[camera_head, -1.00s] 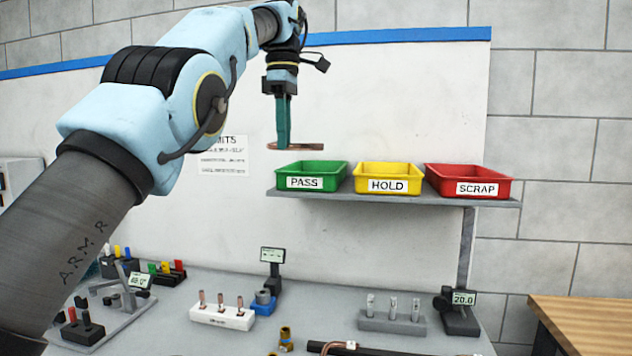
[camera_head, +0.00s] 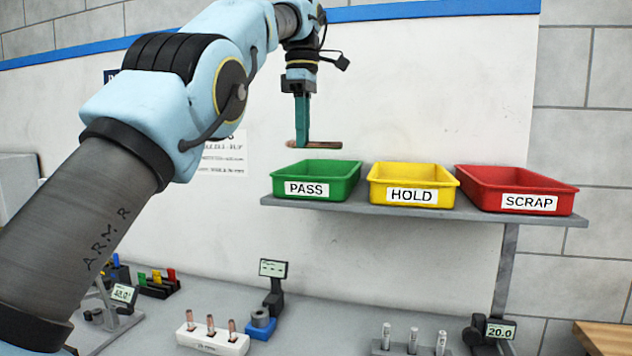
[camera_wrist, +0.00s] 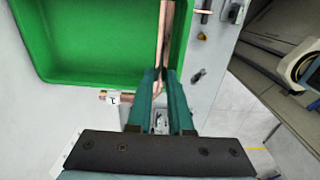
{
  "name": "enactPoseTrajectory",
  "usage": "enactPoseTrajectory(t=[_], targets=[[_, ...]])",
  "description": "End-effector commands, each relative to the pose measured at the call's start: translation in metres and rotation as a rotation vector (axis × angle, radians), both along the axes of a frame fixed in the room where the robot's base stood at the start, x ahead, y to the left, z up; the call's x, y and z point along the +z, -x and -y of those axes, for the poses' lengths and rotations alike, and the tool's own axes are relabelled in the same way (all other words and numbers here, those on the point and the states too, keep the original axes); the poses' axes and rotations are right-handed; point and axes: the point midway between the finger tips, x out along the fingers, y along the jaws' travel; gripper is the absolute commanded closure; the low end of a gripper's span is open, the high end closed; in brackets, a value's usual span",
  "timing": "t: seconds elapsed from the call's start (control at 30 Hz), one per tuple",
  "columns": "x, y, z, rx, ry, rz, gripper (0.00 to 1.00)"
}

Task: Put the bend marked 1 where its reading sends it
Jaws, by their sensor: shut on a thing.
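My gripper (camera_head: 302,142) is shut on a copper bend (camera_head: 325,144) and holds it above the green PASS bin (camera_head: 318,184). In the wrist view the teal fingers (camera_wrist: 160,82) grip the bend (camera_wrist: 164,35), whose long leg reaches over the green bin (camera_wrist: 80,45). Its short leg, to the left of the fingers, carries a white tag that seems to read 1 (camera_wrist: 114,98). The yellow HOLD bin (camera_head: 412,184) and the red SCRAP bin (camera_head: 518,188) stand to the right on the same shelf. No contents show in the bins in the head view.
The grey shelf (camera_head: 385,209) stands above the bench. Below are a white block (camera_head: 212,340) with copper pieces, a small display (camera_head: 273,268), a grey block with several cylinders (camera_head: 413,340) and a 20.0 display (camera_head: 500,331). A printed sheet (camera_head: 225,155) hangs on the wall.

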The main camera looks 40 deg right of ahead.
Motion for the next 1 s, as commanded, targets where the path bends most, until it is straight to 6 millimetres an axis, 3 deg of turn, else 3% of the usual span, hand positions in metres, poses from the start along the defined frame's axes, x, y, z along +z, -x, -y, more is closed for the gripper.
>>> enactPoseTrajectory(t=[0.3, 0.8, 1.0], targets=[[-0.041, 0.001, -0.001, 0.000, -0.003, -0.002, 1.00], [-0.090, 0.000, -0.001, 0.001, -0.003, -0.001, 1.00], [-0.094, 0.000, -0.001, 0.000, -0.001, 0.001, 1.00]])
